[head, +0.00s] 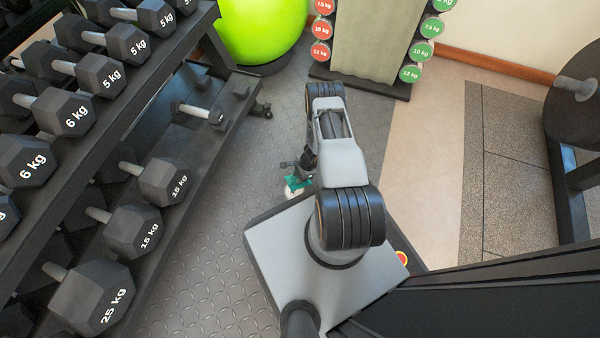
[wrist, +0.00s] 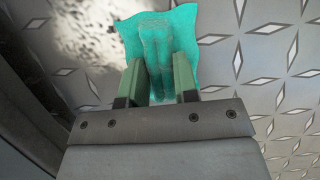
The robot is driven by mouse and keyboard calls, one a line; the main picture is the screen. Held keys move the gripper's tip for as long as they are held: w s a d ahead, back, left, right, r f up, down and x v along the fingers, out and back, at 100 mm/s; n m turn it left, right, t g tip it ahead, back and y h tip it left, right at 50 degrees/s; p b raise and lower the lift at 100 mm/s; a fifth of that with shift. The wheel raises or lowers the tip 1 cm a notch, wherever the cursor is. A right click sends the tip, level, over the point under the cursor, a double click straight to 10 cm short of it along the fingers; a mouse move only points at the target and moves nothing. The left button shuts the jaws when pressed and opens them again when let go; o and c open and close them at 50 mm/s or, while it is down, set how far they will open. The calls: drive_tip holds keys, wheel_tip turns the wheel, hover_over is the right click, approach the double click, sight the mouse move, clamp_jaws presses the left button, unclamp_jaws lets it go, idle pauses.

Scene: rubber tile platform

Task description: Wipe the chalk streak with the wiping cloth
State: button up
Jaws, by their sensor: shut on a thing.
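The wiping cloth (wrist: 157,40) is teal and bunched, and it is pinched between the fingers of my gripper (wrist: 160,85) in the wrist view. In the head view the cloth (head: 294,184) shows as a small teal patch just left of my arm. The chalk streak (wrist: 88,42) is a whitish, speckled patch on the patterned floor, left of the cloth in the wrist view. In the head view only a small pale bit of the streak (head: 293,193) shows beside the cloth. I cannot tell whether the cloth touches the floor.
A dumbbell rack (head: 150,120) stands along the left. A green exercise ball (head: 255,30) and a stand of round weights (head: 365,45) are at the back. A machine with a weight plate (head: 575,105) is at the right. The tiled floor (head: 225,280) between rack and base is clear.

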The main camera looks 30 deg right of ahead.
sight(293, 189)
drive_tip(key=shift+s+a+r+p, duration=0.15)
drive_tip(key=shift+s+a+p, duration=0.65)
drive_tip(key=shift+a+p, duration=0.05)
drive_tip(key=shift+s+a+r+p, duration=0.1)
drive_tip(key=shift+s+a+p, duration=0.65)
drive_tip(key=shift+a+p, duration=0.1)
drive_tip(key=shift+s+a+f+p, duration=0.2)
drive_tip(key=shift+s+a+p, duration=0.6)
drive_tip(key=shift+p, duration=0.15)
drive_tip(key=s+a+p, duration=0.2)
drive_tip(key=shift+p, duration=0.4)
drive_tip(key=shift+s+a+f+p, duration=0.3)
drive_tip(key=shift+s+a+p, duration=0.05)
drive_tip(key=shift+s+a, duration=0.25)
drive_tip(key=shift+r, duration=0.1)
wheel_tip(293, 189, up, 7)
drive_tip(key=p, duration=0.7)
drive_tip(key=shift+w+d, duration=0.15)
drive_tip(key=shift+w, duration=0.15)
